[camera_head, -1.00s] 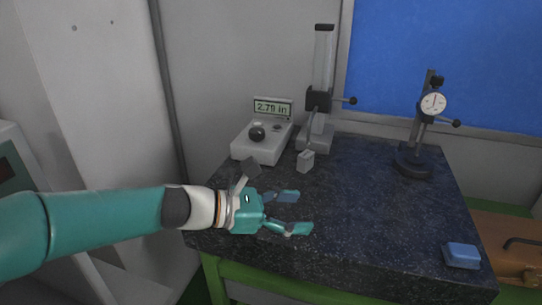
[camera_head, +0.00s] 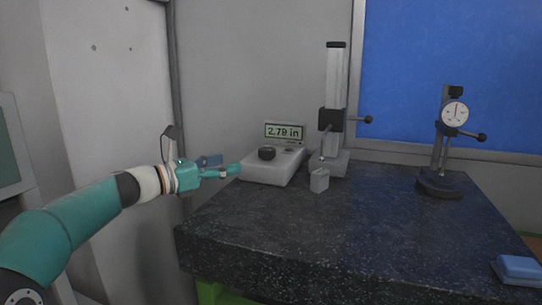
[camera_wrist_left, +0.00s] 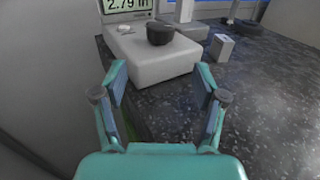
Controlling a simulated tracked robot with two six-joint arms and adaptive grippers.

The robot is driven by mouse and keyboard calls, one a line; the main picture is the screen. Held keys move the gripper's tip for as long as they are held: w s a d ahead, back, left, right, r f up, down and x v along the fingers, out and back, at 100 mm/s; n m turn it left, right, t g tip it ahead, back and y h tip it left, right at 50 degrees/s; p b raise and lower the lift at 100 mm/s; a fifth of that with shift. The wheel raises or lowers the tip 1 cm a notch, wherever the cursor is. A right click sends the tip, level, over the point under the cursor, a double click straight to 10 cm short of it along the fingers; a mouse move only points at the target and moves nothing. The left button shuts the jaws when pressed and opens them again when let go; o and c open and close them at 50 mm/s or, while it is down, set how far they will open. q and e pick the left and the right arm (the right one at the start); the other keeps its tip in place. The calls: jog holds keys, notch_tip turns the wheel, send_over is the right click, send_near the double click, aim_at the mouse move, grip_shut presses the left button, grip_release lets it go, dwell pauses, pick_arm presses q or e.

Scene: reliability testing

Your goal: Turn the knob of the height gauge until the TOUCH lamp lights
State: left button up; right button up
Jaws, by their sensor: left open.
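The height gauge's white control box (camera_head: 262,172) stands on the dark granite table, with a round black knob (camera_head: 267,153) on top and a display (camera_head: 285,132) reading 2.79 in. The gauge column (camera_head: 334,95) rises behind it to the right. A small grey block (camera_head: 319,180) stands below the column's probe. A lit TOUCH lamp cannot be made out. My left gripper (camera_head: 222,167) is open and empty, just left of the control box. In the left wrist view, the knob (camera_wrist_left: 160,33) and box lie ahead of the open fingers (camera_wrist_left: 160,90). My right gripper is not in view.
A dial indicator stand (camera_head: 440,150) is at the back right of the granite table (camera_head: 330,240). A blue block (camera_head: 518,268) lies at the front right. The middle of the table is clear. A wall stands close behind the gauge.

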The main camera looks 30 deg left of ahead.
aim_at(261, 156)
pick_arm(q)
jog(key=p+x, duration=0.2)
jog(key=x, duration=1.1)
jog(key=c, duration=1.1)
jog(key=shift+d+f, duration=0.1)
jog(key=shift+f, duration=0.05)
jog(key=shift+c, duration=0.3)
